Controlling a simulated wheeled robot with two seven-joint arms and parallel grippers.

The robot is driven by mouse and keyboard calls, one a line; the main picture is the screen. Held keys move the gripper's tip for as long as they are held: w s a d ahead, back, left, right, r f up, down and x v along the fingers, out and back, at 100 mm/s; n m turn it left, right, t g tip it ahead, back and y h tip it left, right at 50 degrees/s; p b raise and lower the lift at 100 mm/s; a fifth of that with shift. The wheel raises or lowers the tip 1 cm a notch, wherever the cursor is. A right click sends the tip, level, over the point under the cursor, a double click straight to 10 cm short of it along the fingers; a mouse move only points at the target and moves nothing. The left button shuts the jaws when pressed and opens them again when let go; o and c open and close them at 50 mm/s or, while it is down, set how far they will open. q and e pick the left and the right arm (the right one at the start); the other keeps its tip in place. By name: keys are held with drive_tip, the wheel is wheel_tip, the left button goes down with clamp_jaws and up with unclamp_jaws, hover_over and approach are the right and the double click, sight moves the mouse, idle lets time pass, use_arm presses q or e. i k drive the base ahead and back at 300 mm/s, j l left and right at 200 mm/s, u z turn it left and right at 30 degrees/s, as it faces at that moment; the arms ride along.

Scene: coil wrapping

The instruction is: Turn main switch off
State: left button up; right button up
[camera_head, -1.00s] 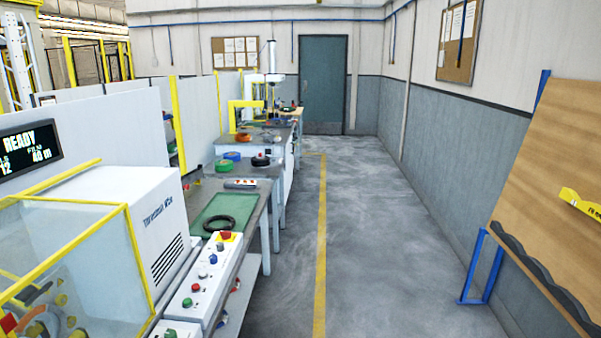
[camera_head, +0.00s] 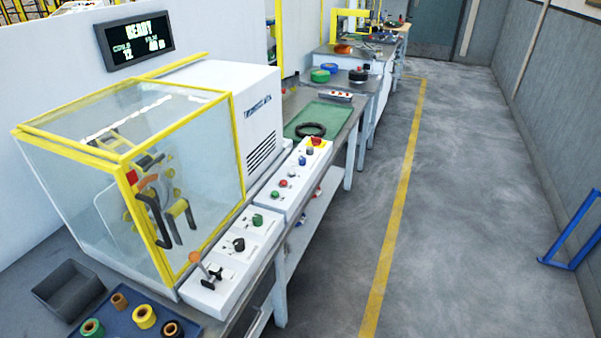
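The wrapping machine's white control panel (camera_head: 290,182) runs along the front edge of the bench. At its far end is a red knob on a yellow plate (camera_head: 316,142); small red, blue and green buttons sit nearer. A second white box (camera_head: 225,262) in front carries a green knob (camera_head: 257,220), a black knob (camera_head: 239,244) and a lever with an orange handle (camera_head: 203,267). The labels are too small to read, so I cannot tell which control is the main switch. The display (camera_head: 135,40) is lit and reads READY. Neither gripper is in view.
A yellow-framed clear guard (camera_head: 130,165) covers the winding ring. Tape rolls lie in a blue tray (camera_head: 108,325) beside a grey bin (camera_head: 69,290). A black coil (camera_head: 310,129) lies on a green mat. The floor right of the benches is clear; a blue stand (camera_head: 575,240) is at far right.

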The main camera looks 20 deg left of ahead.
sight(316, 141)
drive_tip(key=u, duration=0.4)
drive_tip(key=i+l+u, duration=0.3)
drive_tip(key=u, duration=0.15)
drive_tip(key=i+l+u, duration=0.3)
drive_tip(key=l+u, duration=0.2)
drive_tip(key=j, duration=0.1)
